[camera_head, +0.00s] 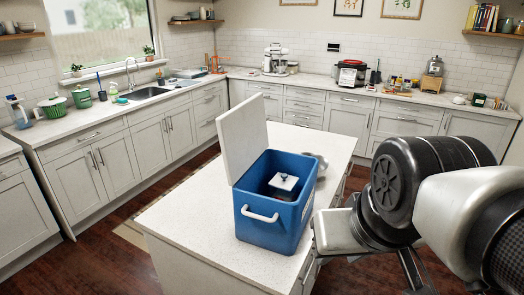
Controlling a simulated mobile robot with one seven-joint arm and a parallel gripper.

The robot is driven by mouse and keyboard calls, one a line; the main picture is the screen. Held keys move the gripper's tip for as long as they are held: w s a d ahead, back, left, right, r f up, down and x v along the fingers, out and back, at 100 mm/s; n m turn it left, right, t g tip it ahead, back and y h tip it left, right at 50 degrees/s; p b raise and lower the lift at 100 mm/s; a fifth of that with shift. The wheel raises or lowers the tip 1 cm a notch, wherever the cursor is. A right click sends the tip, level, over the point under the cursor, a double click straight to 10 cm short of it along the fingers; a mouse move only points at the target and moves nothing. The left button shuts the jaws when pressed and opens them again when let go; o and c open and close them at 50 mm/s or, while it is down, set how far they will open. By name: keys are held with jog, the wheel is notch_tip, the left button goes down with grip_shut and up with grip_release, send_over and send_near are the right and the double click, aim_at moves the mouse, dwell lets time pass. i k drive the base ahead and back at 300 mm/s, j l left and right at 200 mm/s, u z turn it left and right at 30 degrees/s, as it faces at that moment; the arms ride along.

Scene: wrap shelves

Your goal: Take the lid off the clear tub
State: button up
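A blue cooler box (262,226) stands on the island, its white lid (243,138) swung up and open at the left. Inside it is a small container with a white square top (284,181) and a small dark spot in the middle. This seems to be the tub with its lid on. Its walls are mostly hidden by the cooler, and I cannot tell if they are clear. The pale body of my gripper (337,232) is right of the cooler, outside it. Its fingers are not clearly visible.
The cooler stands on the white island top (195,222), which has free room at the left and front. A greyish rounded object (319,163) is partly hidden behind the cooler. Counters with a sink (150,93), mixer (275,60) and red-lidded cooker (351,73) line the walls.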

aim_at(284, 181)
jog(key=k+j+u, duration=0.15)
jog(key=k, duration=0.2)
jog(key=k+u, duration=0.15)
jog(key=k, duration=0.2)
jog(key=i+u, duration=0.1)
jog(key=u, duration=1.5)
jog(key=k+l+u, duration=0.1)
jog(key=l, duration=4.6)
